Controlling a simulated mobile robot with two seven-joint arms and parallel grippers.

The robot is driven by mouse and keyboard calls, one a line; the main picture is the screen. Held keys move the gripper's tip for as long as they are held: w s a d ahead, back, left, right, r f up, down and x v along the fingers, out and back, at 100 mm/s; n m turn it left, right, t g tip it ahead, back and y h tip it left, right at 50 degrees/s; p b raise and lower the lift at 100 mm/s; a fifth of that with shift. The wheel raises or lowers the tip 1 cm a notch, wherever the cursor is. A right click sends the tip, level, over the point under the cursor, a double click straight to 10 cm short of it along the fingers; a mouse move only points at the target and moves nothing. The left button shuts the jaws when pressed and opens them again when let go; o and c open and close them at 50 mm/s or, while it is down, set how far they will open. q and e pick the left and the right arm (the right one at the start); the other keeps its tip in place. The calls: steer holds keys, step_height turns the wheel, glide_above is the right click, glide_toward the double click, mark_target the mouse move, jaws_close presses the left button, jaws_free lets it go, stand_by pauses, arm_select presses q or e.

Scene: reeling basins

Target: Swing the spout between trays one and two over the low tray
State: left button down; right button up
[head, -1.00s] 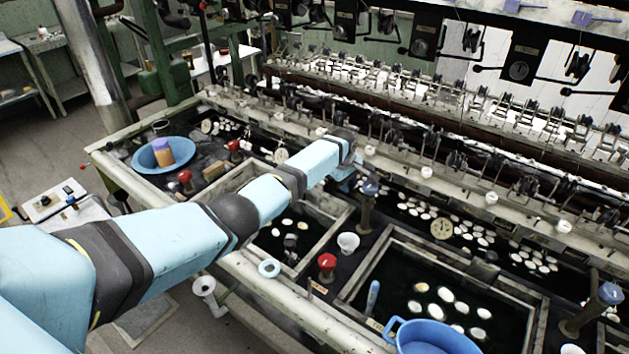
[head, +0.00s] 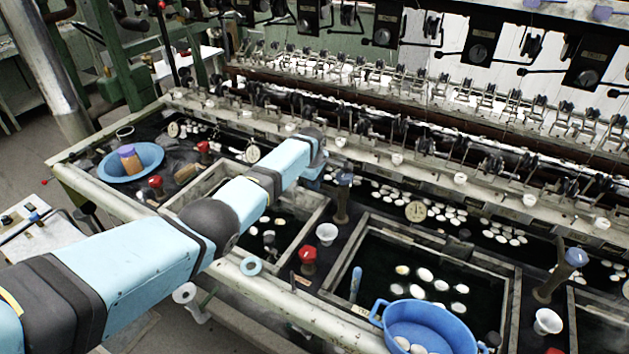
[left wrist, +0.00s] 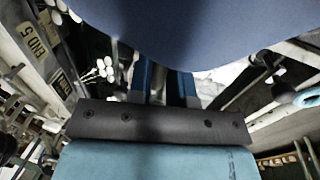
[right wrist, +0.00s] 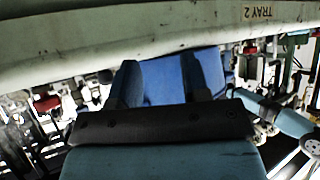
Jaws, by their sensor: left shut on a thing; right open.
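The spout between the first two trays shows in the head view as a brown upright post (head: 342,205) with a blue-grey knob on top. My left gripper (head: 324,177) is at the knob's left side, shut on the spout; its fingers are partly hidden by my wrist. In the left wrist view a large blue surface hides much of the grip. Tray one (head: 313,222) is left of the post, partly behind my arm. Tray two (head: 330,284) is right of it, with white cocoons in dark water. I cannot tell which water is lower. My right gripper (right wrist: 168,78) is open, near a rim marked TRAY 2.
A blue two-handled basin (head: 420,318) sits at tray two's front edge. A white cup (head: 327,234) and a red-knobbed valve (head: 308,256) stand near the post. A second spout (head: 560,274) is at the right. The reeling frame (head: 420,165) runs along the back.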

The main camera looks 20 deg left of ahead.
arm_select(q)
steer(key=shift+a, duration=0.1)
steer(key=c, duration=1.1)
jaws_free()
steer(key=shift+o, duration=0.2)
steer(key=shift+s+r, duration=0.1)
steer(key=shift+r, duration=0.45)
step_height(320, 180, up, 12)
steer(key=s, duration=0.2)
steer(key=shift+s+a+r+p, duration=0.25)
steer(key=shift+s+a+p, duration=0.05)
steer(key=shift+a, duration=0.05)
